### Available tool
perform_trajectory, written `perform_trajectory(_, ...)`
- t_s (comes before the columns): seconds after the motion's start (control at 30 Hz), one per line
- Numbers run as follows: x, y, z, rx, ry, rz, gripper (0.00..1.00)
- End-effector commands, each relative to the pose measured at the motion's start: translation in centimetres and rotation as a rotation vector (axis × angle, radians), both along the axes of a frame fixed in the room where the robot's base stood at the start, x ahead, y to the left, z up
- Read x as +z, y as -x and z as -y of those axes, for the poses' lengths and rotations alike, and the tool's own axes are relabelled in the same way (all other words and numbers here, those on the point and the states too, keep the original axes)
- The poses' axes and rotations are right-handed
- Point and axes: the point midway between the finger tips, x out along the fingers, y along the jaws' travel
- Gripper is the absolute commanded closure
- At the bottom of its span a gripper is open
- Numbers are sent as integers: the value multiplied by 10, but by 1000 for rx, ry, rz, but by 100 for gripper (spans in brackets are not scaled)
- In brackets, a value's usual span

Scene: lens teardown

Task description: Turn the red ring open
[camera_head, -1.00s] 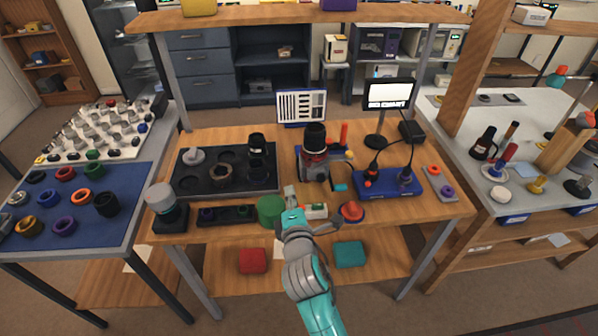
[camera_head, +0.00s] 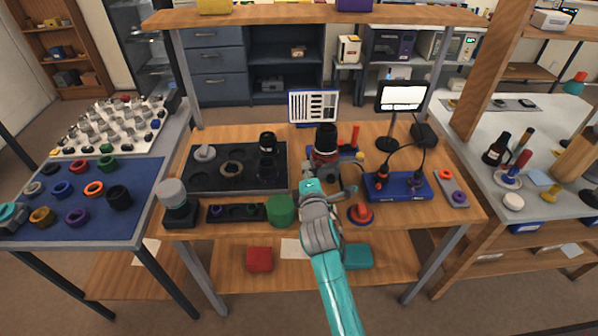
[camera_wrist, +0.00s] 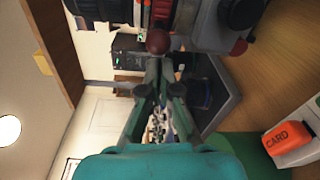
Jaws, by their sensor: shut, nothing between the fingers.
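The black lens (camera_head: 326,138) stands upright in a grey holder at the middle of the bench. The red ring (camera_head: 325,155) goes around its lower part. In the wrist view the lens lies sideways at the top, and the red band (camera_wrist: 186,14) shows beside a silver one. A dark red ball knob (camera_wrist: 158,42) sticks out from the lens side. My gripper (camera_wrist: 159,66) is shut and empty, its tips just below the knob. I cannot tell whether they touch it. In the head view my gripper (camera_head: 308,172) is in front of the lens and hides part of the holder.
A green cylinder (camera_head: 281,210) stands left of my gripper, and a red domed button (camera_head: 360,213) right of it. A blue box with cables (camera_head: 398,188) is further right. A dark tray (camera_head: 215,178) lies left. An orange card (camera_wrist: 287,138) shows in the wrist view.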

Motion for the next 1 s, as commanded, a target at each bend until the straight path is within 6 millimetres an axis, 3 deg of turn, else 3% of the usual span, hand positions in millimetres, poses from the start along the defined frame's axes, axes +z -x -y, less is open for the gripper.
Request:
perform_trajectory(0.2,1,3,10,0,0,-1,100)
perform_trajectory(1.0,2,5,12,0,0,0,100)
